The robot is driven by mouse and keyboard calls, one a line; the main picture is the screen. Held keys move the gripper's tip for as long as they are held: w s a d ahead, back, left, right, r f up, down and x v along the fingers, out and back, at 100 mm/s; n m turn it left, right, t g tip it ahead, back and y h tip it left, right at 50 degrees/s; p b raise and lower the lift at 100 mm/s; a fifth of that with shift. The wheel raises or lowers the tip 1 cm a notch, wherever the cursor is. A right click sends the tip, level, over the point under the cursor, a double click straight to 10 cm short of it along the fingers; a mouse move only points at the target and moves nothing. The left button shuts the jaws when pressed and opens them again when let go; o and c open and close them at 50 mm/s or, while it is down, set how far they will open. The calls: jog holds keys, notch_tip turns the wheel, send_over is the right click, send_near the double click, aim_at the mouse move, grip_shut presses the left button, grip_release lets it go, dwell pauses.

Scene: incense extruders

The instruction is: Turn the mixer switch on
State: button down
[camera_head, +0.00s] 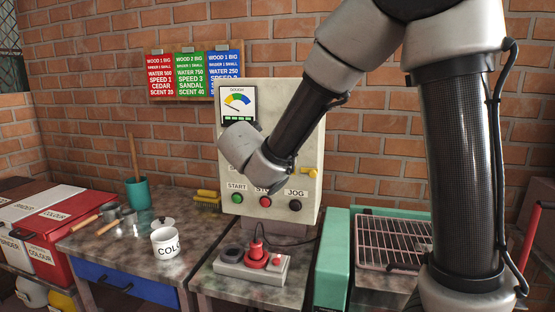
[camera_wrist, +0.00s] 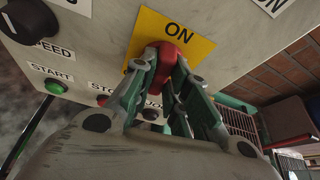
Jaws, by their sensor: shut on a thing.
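The mixer switch is a red handle (camera_wrist: 174,50) on a yellow plate (camera_wrist: 140,28) marked ON, seen in the wrist view. My gripper (camera_wrist: 165,72) has its fingers closed on either side of the red handle. The handle points toward the ON word; its exact angle is hard to tell with the fingers over it. In the head view the control panel (camera_head: 300,120) stands upright against the brick wall. My arm's wrist covers part of the panel's front there, and the switch and fingers cannot be made out.
Below the switch are a green START button (camera_head: 237,198), a red button (camera_head: 265,202) and a black JOG knob (camera_head: 295,206). A grey box with a red plunger (camera_head: 257,250) sits on the bench in front. A white cup (camera_head: 167,243) stands left; a wire rack (camera_head: 390,240) is right.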

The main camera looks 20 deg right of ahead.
jog(key=shift+m+y, duration=0.5)
jog(key=shift+m, duration=0.1)
jog(key=c, duration=1.4)
grip_release()
jog(key=shift+s, duration=0.1)
jog(key=v, duration=1.2)
jog(key=shift+s+f, duration=0.1)
jog(key=shift+f, duration=0.15)
